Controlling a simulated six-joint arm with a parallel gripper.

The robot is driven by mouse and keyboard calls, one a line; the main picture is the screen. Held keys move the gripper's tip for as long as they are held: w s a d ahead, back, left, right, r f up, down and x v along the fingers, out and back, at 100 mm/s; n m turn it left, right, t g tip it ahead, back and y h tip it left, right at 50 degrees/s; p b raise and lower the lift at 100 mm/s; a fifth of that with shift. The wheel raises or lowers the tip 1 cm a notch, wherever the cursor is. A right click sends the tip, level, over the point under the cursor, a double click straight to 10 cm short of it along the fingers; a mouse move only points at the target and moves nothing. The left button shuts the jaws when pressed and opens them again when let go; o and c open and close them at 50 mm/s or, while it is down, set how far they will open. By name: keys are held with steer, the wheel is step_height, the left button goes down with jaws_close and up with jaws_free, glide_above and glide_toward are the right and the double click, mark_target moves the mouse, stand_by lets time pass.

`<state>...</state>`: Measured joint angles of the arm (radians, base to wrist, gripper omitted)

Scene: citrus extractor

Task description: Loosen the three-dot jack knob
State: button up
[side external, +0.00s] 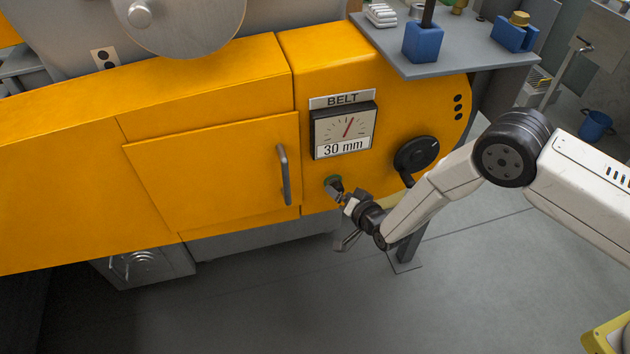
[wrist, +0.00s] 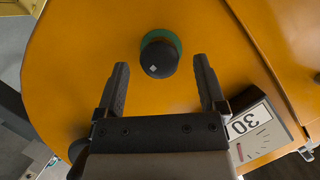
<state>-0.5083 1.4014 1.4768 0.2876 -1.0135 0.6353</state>
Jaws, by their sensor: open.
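On the yellow machine (side external: 225,150), a small dark knob on a green ring (side external: 333,181) sits below the gauge. The wrist view shows the dark knob (wrist: 159,58) with a small pale square mark. My gripper (side external: 343,203) is open and empty. In the wrist view my gripper (wrist: 161,66) has one finger on each side of the knob, with gaps. How deep the fingertips reach cannot be told. Three black dots (side external: 458,105) mark the panel's right end, above a larger black dial (side external: 416,154) with a white line. No dots show beside the green-ringed knob.
The belt gauge (side external: 343,130) reads 30 mm and also shows in the wrist view (wrist: 252,128). A door handle (side external: 283,175) stands out left of my gripper. A grey shelf (side external: 430,70) with blue blocks overhangs the panel. Open floor lies below.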

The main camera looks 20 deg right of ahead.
steer(key=shift+x, duration=1.5)
steer(key=shift+c, duration=0.2)
jaws_close()
